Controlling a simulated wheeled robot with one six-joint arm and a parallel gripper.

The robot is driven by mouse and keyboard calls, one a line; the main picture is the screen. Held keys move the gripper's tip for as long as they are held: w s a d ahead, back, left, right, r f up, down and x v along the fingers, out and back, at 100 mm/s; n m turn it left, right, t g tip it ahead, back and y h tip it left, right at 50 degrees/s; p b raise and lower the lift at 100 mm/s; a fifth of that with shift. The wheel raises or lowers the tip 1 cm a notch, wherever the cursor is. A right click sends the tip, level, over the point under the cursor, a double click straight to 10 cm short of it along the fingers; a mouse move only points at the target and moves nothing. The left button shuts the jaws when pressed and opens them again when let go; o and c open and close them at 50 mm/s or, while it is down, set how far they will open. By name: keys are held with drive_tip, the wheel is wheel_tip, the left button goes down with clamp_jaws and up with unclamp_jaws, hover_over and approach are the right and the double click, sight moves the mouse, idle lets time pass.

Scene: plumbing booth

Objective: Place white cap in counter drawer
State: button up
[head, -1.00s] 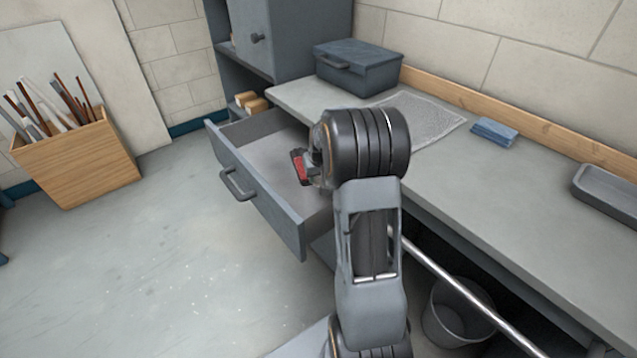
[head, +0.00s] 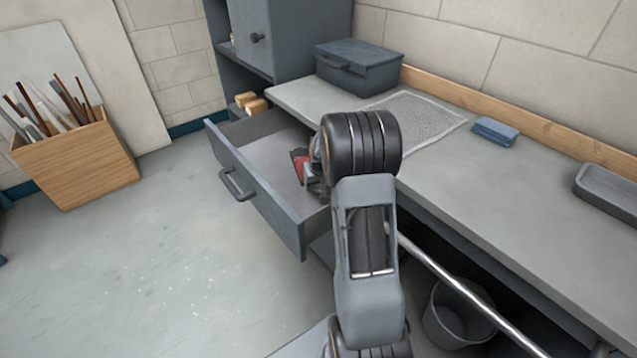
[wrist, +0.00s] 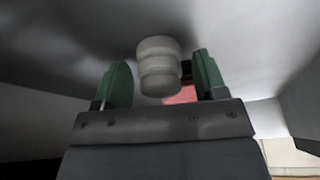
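The open counter drawer (head: 256,193) is pulled out at the left end of the counter. My gripper (wrist: 163,82) is inside the drawer opening, mostly hidden behind my wrist in the head view. In the wrist view its two green fingers stand apart. The white cap (wrist: 158,66) shows between them, slightly blurred, with a narrow gap visible on each side. I cannot tell whether the cap touches the drawer floor. The cap is hidden in the head view.
A red item (head: 299,163) shows beside my gripper over the drawer; I cannot tell what it is. A bucket (head: 458,318) stands below.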

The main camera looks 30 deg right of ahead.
drive_tip(key=shift+r, duration=0.3)
drive_tip(key=p+v, duration=0.2)
drive_tip(key=v, duration=0.9)
drive_tip(key=shift+s+r, duration=0.2)
drive_tip(key=shift+r, duration=0.15)
